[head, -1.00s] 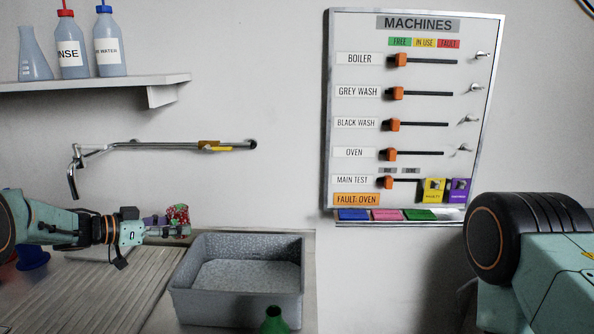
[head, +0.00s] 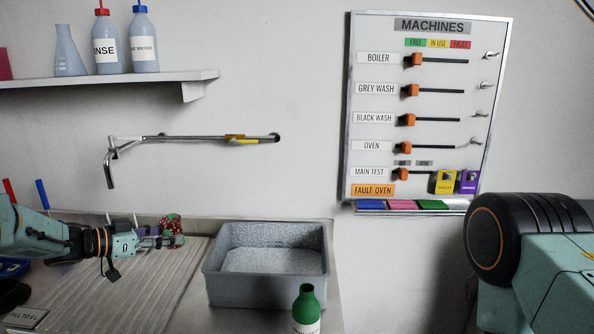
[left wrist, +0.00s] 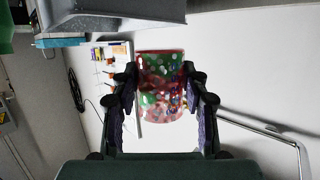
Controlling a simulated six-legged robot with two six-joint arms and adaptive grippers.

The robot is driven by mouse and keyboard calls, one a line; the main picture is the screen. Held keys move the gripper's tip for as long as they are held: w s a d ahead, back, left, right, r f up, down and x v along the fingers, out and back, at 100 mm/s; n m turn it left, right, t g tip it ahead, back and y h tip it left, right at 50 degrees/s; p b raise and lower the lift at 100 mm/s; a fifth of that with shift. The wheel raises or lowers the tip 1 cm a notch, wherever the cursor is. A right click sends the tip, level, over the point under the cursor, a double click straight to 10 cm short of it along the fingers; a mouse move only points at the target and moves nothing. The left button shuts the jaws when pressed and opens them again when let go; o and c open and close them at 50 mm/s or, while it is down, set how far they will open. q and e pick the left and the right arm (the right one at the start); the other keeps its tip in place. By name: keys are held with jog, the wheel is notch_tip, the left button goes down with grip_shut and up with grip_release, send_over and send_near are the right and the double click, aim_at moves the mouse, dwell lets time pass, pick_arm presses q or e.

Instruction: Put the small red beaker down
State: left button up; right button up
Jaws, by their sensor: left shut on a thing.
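The small red beaker (head: 171,228) is red with many coloured specks. My left gripper (head: 165,240) is shut on it, at the left of the head view above the ribbed draining board (head: 150,280). In the left wrist view the beaker (left wrist: 161,85) sits between the two fingers of the gripper (left wrist: 162,105). Whether its base touches the board cannot be told. My right gripper does not show.
A grey basin (head: 265,290) stands just right of the beaker. A green bottle (head: 306,305) is in front of it. A tap pipe (head: 200,138) sticks out from the wall above. A shelf (head: 110,85) holds bottles and a flask. The ribbed board has free room.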

pick_arm(q)
jog(key=shift+n, duration=0.3)
jog(key=s+f, duration=0.2)
jog(key=s, duration=0.2)
jog(key=s+f+b, duration=0.1)
jog(key=s+f, duration=0.2)
jog(key=s, duration=0.1)
jog(key=s+f+b, duration=0.1)
jog(key=s+f, duration=0.2)
jog(key=s, duration=0.1)
jog(key=shift+s+d, duration=0.2)
jog(key=shift+s, duration=0.2)
jog(key=shift+m, duration=0.4)
jog(key=s+d, duration=0.1)
jog(key=s, duration=0.1)
jog(key=s+d, duration=0.2)
jog(key=s+d+f+b, duration=0.1)
jog(key=s+d, duration=0.1)
jog(key=shift+s, duration=0.35)
jog(key=s+d+r+m+g+h+b, duration=0.1)
jog(key=s+d+r+m+g, duration=0.1)
jog(key=s+d, duration=0.7)
jog(key=shift+s+h, duration=0.4)
